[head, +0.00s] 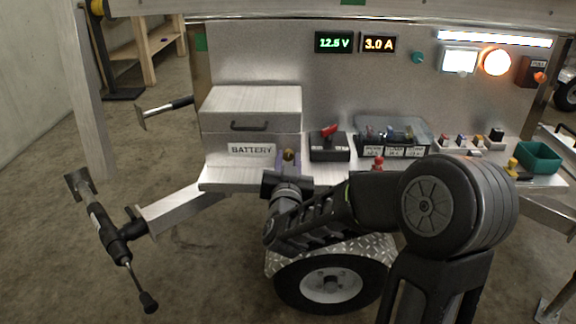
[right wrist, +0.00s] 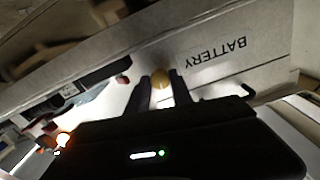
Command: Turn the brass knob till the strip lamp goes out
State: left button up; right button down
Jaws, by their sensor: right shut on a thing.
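The brass knob (head: 289,154) shows at the right end of the battery box front, beside the BATTERY label. In the right wrist view the round brass knob (right wrist: 161,79) sits between my two fingers. My right gripper (head: 287,161) is shut on it; the fingers partly hide its sides, and I cannot tell how far it is turned. The right gripper also shows in the right wrist view (right wrist: 160,87). The strip lamp (head: 495,38) at the top right of the panel glows white. My left gripper is not in view.
The battery box (head: 252,102) stands left on the metal shelf. A red-handled switch (head: 329,143), a fuse block (head: 395,138), small coloured parts and a green bin (head: 540,157) stand to the right. A round orange lamp (head: 497,62) is lit. The trailer wheel (head: 333,284) is below.

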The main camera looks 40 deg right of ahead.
jog(key=m+b, duration=0.2)
jog(key=shift+f+m, duration=0.25)
jog(key=shift+m, duration=0.05)
jog(key=shift+r+m, duration=0.1)
jog(key=shift+m, duration=0.2)
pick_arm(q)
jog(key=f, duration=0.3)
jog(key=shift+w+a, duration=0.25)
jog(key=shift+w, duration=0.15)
pick_arm(e)
jog(key=shift+r, duration=0.1)
jog(key=c, duration=1.1)
grip_release()
pick_arm(q)
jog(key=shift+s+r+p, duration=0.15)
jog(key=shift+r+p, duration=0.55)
jog(key=shift+p, duration=0.05)
pick_arm(e)
jog(key=v, duration=0.8)
